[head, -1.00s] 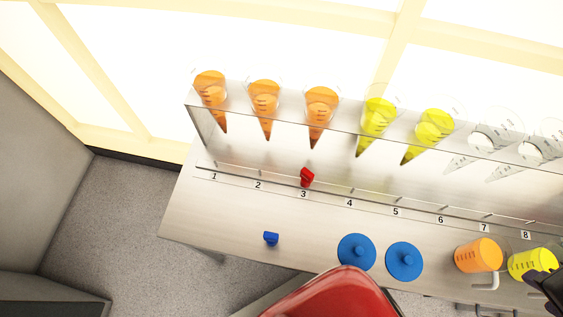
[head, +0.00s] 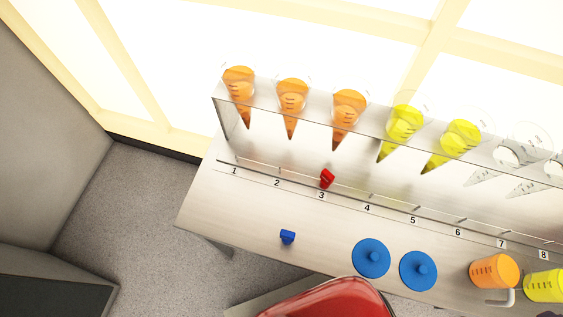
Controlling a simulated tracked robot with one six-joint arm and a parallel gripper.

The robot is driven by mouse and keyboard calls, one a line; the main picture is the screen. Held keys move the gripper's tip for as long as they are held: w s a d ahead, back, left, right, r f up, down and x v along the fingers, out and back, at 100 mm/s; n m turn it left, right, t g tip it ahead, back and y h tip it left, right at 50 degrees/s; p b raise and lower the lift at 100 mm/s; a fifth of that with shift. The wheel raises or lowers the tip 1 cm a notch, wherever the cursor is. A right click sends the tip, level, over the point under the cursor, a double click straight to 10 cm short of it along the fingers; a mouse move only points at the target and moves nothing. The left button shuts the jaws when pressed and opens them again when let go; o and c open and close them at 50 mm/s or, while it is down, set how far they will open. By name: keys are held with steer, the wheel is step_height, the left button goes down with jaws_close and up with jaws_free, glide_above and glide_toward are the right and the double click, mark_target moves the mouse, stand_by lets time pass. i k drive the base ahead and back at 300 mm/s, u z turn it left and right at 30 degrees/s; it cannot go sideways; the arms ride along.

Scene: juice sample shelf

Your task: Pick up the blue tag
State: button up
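The blue tag (head: 287,237) is a small blue piece lying on the metal bench top (head: 225,210), near its front edge and left of the two blue lids. Nothing touches it. The red tag (head: 327,179) sits at the rail above the number 3. My gripper is not clearly shown.
A rack holds orange and yellow cones and empty clear ones along the back. Two round blue lids (head: 371,258) (head: 418,270) lie on the bench. An orange cup (head: 494,271) and a yellow cup (head: 544,285) stand at right. My red body part covers the bottom middle.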

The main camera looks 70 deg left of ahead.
mark_target(287, 237)
steer(key=u, duration=0.05)
steer(key=k, duration=2.3)
steer(key=u, duration=1.6)
steer(key=i, duration=1)
